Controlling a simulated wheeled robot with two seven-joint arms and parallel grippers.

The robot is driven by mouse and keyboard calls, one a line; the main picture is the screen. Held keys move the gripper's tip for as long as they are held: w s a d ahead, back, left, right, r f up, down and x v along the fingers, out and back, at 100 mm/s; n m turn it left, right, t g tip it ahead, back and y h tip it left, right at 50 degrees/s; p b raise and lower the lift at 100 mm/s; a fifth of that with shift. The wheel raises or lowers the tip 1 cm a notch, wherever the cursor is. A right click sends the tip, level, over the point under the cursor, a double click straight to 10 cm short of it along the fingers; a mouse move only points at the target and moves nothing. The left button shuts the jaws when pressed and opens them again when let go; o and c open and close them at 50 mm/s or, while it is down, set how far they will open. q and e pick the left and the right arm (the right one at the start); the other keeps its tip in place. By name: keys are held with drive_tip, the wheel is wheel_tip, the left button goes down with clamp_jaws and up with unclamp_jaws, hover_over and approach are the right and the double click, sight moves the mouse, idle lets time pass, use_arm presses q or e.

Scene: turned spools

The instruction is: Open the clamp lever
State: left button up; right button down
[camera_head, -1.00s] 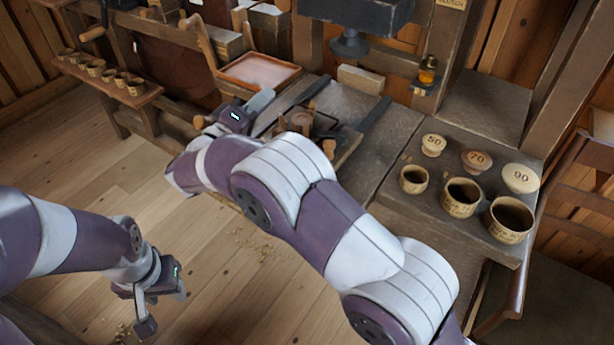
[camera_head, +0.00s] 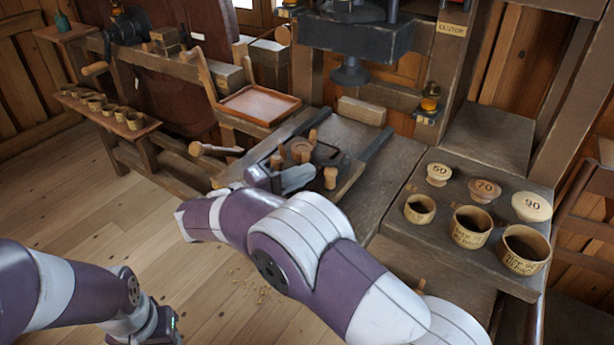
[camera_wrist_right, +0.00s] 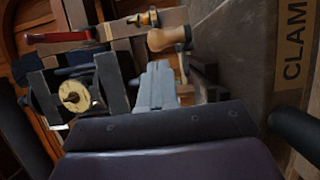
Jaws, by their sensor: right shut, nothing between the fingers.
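My right gripper (camera_head: 300,178) is shut and empty at the front of the clamping fixture (camera_head: 322,152), its pale fingers pointing right. A short upright wooden handle (camera_head: 330,178), apparently the clamp lever's, stands just beyond the fingertips. In the right wrist view the shut fingers (camera_wrist_right: 155,85) point at a wooden handle (camera_wrist_right: 168,38) with a small visible gap. A plate reading CLAM (camera_wrist_right: 293,45), cut off by the edge, is on the right there. The lever's pivot is not clear. My left gripper (camera_head: 160,328) is cut off by the bottom edge, its fingers hidden.
Another wooden-handled lever (camera_head: 215,150) sticks out left of the fixture. A dark press head (camera_head: 350,70) hangs above the bench. A red-brown tray (camera_head: 260,104) is behind left. Cups (camera_head: 470,227) and numbered lids (camera_head: 484,190) stand at right. The floor at left is open.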

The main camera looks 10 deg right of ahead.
drive_tip(key=shift+s+d, duration=0.25)
drive_tip(key=shift+d, duration=0.35)
drive_tip(key=shift+r, duration=0.1)
